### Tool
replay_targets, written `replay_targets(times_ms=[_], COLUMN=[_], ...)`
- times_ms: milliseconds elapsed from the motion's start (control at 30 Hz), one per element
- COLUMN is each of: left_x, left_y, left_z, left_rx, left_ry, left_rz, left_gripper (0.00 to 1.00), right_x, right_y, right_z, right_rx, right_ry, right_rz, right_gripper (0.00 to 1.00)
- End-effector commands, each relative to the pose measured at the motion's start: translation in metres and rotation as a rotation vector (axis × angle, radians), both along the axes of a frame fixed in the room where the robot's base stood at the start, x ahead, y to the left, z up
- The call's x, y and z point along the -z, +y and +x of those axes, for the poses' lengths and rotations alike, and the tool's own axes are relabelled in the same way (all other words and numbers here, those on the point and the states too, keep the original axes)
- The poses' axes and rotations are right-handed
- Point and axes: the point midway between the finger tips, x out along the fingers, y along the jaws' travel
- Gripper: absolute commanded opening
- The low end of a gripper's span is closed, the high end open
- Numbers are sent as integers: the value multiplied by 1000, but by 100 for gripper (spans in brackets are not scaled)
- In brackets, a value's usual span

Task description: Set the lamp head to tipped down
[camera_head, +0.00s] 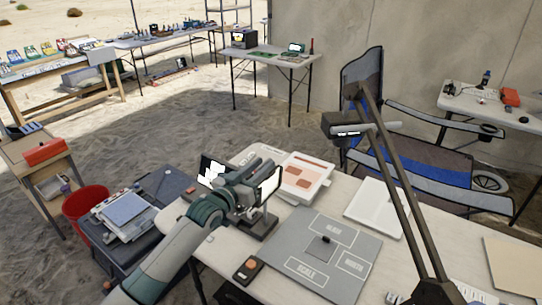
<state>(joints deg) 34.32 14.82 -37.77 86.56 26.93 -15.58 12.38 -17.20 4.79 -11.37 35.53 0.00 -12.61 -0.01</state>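The dark desk lamp stands at the right of the white table, its base (437,292) at the bottom edge of the view. Its two-bar arm (397,195) leans up and left to the lamp head (346,127), a dark box with a pale strip on its front. The head hangs high, left of the arm's top, and looks roughly level; its exact tilt is hard to tell. My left gripper (254,186) is over the table's left part, lower and left of the lamp head and clear of it. Its finger gap is not clear. My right gripper is not in view.
A grey board (322,262) with printed labels lies in the middle of the table, with a small dark item on it. A white tray (303,178), a white pad (376,205) and a dark handheld device (248,270) lie around it. A blue folding chair (420,165) stands behind.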

Motion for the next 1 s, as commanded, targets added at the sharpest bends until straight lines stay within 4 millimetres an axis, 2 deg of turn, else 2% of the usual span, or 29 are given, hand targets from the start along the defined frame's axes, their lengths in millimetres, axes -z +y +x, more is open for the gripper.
replay_targets(times_ms=[200,400,867,1000], left_x=[-1,-1,0,0], left_y=[-17,-27,-31,-31], left_z=[25,39,44,44], left_rx=[-1,0,0,0], left_ry=[1,1,0,1], left_rz=[0,-1,0,-1], left_gripper=[28,28,28,0], right_x=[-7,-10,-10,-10], right_y=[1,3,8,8], right_z=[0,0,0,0], right_rx=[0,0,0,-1], right_ry=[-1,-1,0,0], right_rz=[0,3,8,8], right_gripper=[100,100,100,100])
